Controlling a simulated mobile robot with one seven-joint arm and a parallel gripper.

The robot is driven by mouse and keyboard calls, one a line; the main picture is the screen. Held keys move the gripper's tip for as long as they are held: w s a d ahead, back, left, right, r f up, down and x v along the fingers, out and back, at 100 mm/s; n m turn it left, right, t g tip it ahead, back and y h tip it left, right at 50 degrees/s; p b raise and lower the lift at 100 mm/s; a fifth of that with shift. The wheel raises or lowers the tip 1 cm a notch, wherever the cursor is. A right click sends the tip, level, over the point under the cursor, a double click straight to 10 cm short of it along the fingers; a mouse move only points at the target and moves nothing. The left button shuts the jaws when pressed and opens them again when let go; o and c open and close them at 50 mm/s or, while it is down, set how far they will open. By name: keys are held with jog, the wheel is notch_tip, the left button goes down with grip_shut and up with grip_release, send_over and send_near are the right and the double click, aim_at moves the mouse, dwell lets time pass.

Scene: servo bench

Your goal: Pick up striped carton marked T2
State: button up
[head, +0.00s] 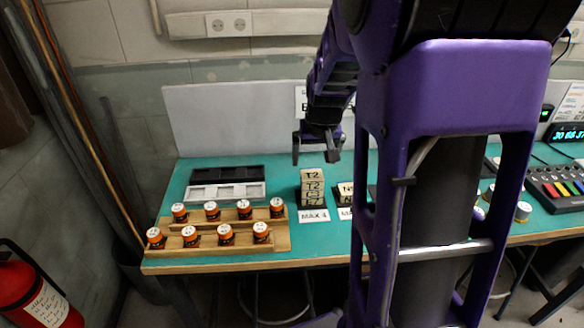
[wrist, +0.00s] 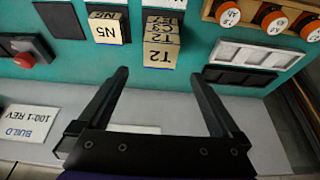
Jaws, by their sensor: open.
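A tan carton marked T2 (head: 311,174) is on top of a stack of several cartons on the teal bench, by the MAX 4 sign. I cannot make out stripes. In the wrist view, upside down, the top T2 carton (wrist: 160,57) lies just beyond my fingertips, between their lines. My gripper (head: 317,154) is open and empty, above and apart from the stack. Its two dark fingers also show in the wrist view (wrist: 160,74).
A carton marked N5 (head: 345,190) stands right of the stack. A wooden rack (head: 215,247) with several orange-sided, white-topped jars is at front left. Black and white trays (head: 226,191) lie behind it. A grey panel (head: 225,115) runs along the back of the bench.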

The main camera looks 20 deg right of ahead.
aim_at(312, 175)
jog(key=shift+b+x, duration=0.4)
jog(key=shift+x, duration=0.8)
jog(key=b+x, duration=0.1)
jog(key=x, duration=0.1)
jog(key=b+x, duration=0.2)
jog(key=x, duration=0.1)
jog(key=shift+s+a+f, duration=0.1)
jog(key=shift+s+f, duration=0.05)
jog(key=shift+s, duration=0.05)
jog(key=c, duration=1.4)
